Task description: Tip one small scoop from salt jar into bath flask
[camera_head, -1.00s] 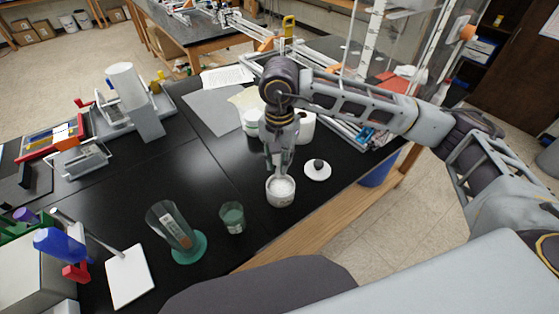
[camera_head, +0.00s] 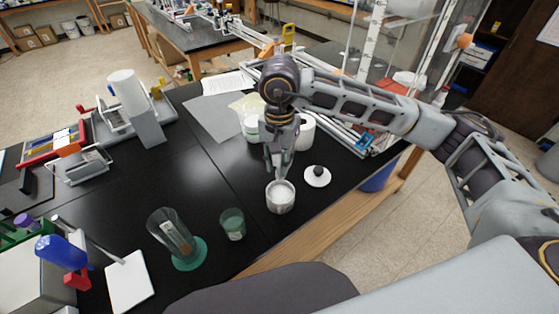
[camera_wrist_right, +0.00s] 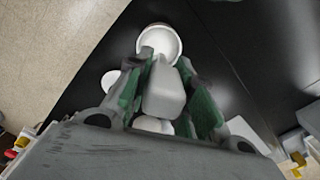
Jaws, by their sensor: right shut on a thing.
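The salt jar (camera_head: 281,203) is a small open pale pot with white salt in it, near the front edge of the black bench. It also shows in the wrist view (camera_wrist_right: 160,38). My right gripper (camera_head: 278,168) points down just above the jar's back rim. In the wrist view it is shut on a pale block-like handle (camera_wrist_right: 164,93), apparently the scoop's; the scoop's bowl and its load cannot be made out. A short green-tinted glass vessel (camera_head: 232,224) stands left of the jar. I cannot tell whether it is the bath flask. My left gripper is not in view.
A white lid with a black knob (camera_head: 317,176) lies right of the jar. A clear cylinder on a green base (camera_head: 171,232) stands further left, beside a white pad (camera_head: 129,282). White tubs stand behind my right gripper. The bench's middle left is clear.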

